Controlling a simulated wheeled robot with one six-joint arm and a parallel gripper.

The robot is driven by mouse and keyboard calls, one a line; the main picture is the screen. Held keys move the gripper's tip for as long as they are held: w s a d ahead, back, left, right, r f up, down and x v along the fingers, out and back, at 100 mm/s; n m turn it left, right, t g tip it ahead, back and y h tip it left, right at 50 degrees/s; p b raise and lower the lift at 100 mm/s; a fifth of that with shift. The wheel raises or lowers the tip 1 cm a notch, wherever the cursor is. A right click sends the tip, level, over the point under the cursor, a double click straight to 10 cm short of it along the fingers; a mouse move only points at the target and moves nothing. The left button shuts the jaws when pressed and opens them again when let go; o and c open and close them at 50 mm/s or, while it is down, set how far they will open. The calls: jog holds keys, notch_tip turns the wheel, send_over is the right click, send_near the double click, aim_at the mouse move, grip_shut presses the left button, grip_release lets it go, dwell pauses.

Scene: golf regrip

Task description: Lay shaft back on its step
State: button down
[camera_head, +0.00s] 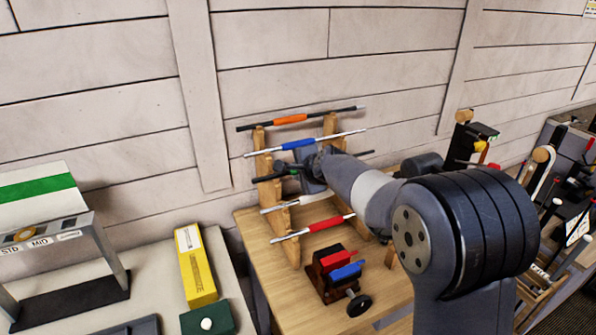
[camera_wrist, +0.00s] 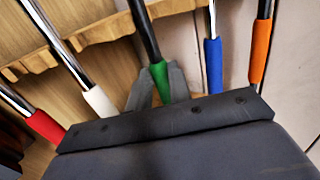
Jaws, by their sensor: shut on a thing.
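My gripper (camera_wrist: 157,88) is shut on the green band of a black shaft (camera_wrist: 146,32). In the head view the same dark shaft (camera_head: 267,178) shows at the left of the rack's middle, with its other end right of my wrist. The stepped wooden rack (camera_head: 286,228) holds other shafts: an orange-banded one (camera_head: 290,119) on top, a blue-banded one (camera_head: 297,144) below it, then a white-banded one (camera_head: 284,203) and a red-banded one (camera_head: 325,223) lower down. The held shaft lies between the blue and white ones. Whether it touches its step I cannot tell; my arm hides much of it.
A small vise (camera_head: 335,271) with red and blue parts stands on the wooden bench in front of the rack. A yellow box (camera_head: 197,268) lies on the grey table at left. Tools and stands crowd the right side. The plank wall is close behind the rack.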

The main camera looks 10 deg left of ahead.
jog(key=shift+f, duration=0.1)
jog(key=c, duration=1.2)
grip_release()
jog(key=shift+c, duration=0.2)
jog(key=shift+s+d, duration=0.1)
jog(key=b+v, duration=0.1)
jog(key=v, duration=0.9)
jog(key=shift+s+d+r+b, duration=0.15)
jog(key=shift+r+b, duration=0.1)
jog(key=shift+b, duration=0.1)
jog(key=shift+f, duration=0.1)
